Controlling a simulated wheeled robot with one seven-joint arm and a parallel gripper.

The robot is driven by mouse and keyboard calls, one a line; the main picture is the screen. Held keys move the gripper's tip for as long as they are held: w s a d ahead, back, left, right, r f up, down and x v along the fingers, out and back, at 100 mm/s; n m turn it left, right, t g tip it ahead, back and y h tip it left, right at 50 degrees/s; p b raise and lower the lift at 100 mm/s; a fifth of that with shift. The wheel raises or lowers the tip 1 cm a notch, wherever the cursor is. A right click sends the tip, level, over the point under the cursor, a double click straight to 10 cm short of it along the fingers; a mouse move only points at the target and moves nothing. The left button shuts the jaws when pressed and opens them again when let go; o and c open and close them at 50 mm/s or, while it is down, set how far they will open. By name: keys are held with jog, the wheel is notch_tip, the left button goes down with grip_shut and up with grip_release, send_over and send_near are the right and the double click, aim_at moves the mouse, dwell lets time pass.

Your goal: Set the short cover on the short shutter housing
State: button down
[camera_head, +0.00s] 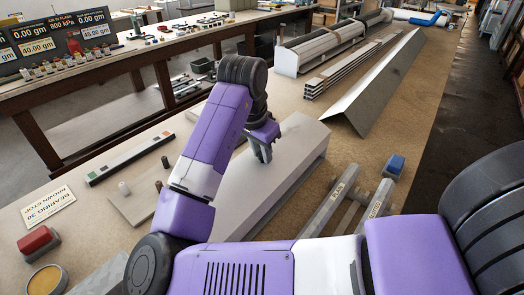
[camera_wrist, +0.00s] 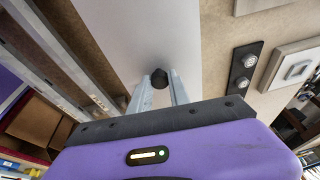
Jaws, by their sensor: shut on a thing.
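The short cover (camera_head: 293,150) is a long pale grey piece lying along the bench in the middle of the head view. Its flat top (camera_wrist: 130,35) fills the upper middle of the wrist view. My gripper (camera_head: 264,155) is over this top and its fingers (camera_wrist: 161,90) are shut on a small dark knob (camera_wrist: 160,77) on the cover. I cannot tell whether the cover rests on something or is held just above it. The short shutter housing is not clearly visible; it may be hidden under the cover.
Labelled metal rails (camera_head: 337,200) and a blue block (camera_head: 395,166) lie to the right. A plate with pegs (camera_head: 135,205) and a dark bar (camera_head: 130,158) lie to the left. A long housing (camera_head: 335,45), stacked slats (camera_head: 340,75) and a long angled cover (camera_head: 375,80) lie behind.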

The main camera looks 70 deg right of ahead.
aim_at(258, 168)
jog(key=shift+f, duration=0.45)
dwell(0.5)
jog(key=c, duration=1.1)
grip_release()
jog(key=shift+c, duration=0.2)
jog(key=v, duration=0.8)
jog(key=shift+b, duration=0.3)
